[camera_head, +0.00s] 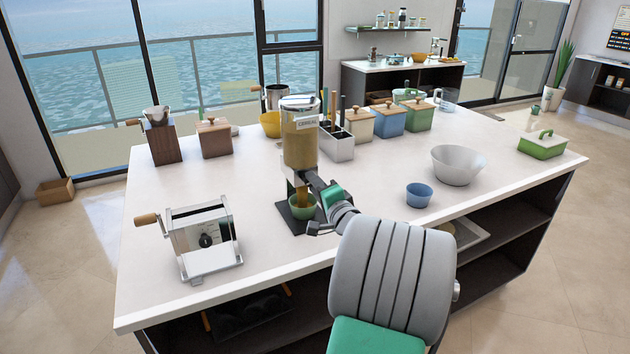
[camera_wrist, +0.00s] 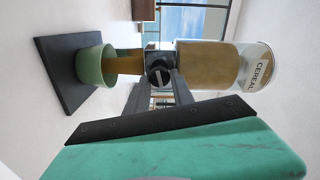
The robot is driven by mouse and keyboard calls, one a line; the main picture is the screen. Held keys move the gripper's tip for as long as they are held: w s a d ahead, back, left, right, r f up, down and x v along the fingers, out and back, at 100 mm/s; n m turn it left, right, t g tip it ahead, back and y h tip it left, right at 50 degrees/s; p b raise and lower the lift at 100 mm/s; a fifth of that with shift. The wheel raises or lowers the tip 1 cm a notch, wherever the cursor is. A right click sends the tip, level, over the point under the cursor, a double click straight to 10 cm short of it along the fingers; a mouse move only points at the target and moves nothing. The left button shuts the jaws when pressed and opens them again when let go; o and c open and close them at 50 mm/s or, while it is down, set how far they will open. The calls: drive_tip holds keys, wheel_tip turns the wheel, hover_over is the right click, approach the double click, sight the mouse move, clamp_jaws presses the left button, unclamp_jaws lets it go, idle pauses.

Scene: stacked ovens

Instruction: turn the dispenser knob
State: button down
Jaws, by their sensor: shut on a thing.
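The cereal dispenser (camera_head: 300,140) stands on the white counter, a clear cylinder of brown cereal with a "CEREAL" label. It lies sideways in the wrist view (camera_wrist: 212,65). Its dark round knob (camera_wrist: 159,77) sits below the cylinder. A green bowl (camera_head: 303,207) stands on the black base under the outlet; it also shows in the wrist view (camera_wrist: 92,66). A brown column reaches from the outlet into the bowl. My gripper (camera_head: 312,180) is shut on the knob, with a finger on either side in the wrist view (camera_wrist: 158,88). My arm hides the knob in the head view.
A silver hand-cranked machine (camera_head: 203,240) stands left of the dispenser. A blue bowl (camera_head: 419,195) and a white bowl (camera_head: 458,165) are to the right. A utensil holder (camera_head: 337,144) and several lidded boxes stand behind.

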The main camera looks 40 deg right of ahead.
drive_tip(key=shift+m+p, duration=0.65)
drive_tip(key=shift+m, duration=0.65)
drive_tip(key=shift+f, duration=0.1)
drive_tip(key=c, duration=1.1)
unclamp_jaws()
drive_tip(key=shift+s, duration=0.15)
drive_tip(key=b+v, duration=0.1)
drive_tip(key=v, duration=0.6)
drive_tip(key=shift+s+a, duration=0.15)
drive_tip(key=shift+s, duration=0.1)
